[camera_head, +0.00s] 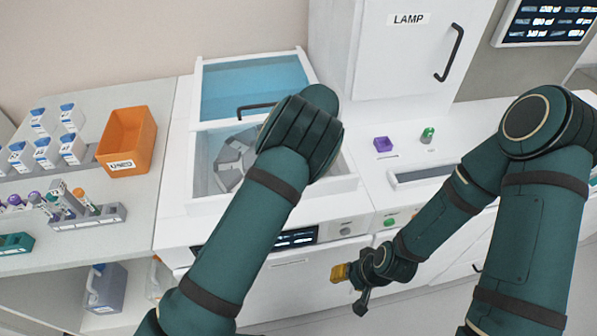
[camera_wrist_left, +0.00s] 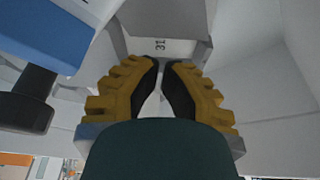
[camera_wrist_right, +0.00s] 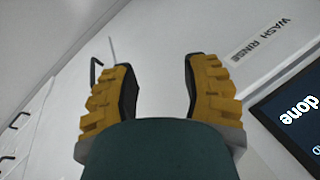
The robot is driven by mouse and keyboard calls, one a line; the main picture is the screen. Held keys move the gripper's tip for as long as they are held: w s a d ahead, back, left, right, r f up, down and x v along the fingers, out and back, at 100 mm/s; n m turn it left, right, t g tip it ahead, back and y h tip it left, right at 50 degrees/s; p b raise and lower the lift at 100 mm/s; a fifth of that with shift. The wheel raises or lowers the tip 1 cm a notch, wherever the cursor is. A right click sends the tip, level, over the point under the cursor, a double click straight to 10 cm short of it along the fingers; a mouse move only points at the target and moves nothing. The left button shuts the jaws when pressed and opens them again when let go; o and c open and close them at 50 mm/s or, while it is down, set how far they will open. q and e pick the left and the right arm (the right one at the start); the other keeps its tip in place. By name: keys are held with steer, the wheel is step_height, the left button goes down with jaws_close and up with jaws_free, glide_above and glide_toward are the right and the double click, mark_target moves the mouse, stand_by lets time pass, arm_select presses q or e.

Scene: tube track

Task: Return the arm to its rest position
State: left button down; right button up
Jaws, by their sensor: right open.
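My right arm comes in from the right side of the head view. Its gripper (camera_head: 352,286) hangs low in front of the white cabinet, open and empty. The right wrist view shows its yellow-and-black fingers (camera_wrist_right: 160,75) well apart with nothing between them. My left arm reaches up over the open white centrifuge (camera_head: 345,184), and its gripper is hidden behind the arm in the head view. In the left wrist view its fingertips (camera_wrist_left: 161,66) are close together, with a narrow gap, by a grey part marked 31 (camera_wrist_left: 185,45). I cannot tell whether they hold anything.
The centrifuge's blue lid (camera_head: 255,85) stands raised behind my left arm. An orange bin (camera_head: 127,141) and a tube rack (camera_head: 88,218) are on the left counter. Open space surrounds the right gripper.

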arm_select(q)
step_height(320, 180, up, 8)
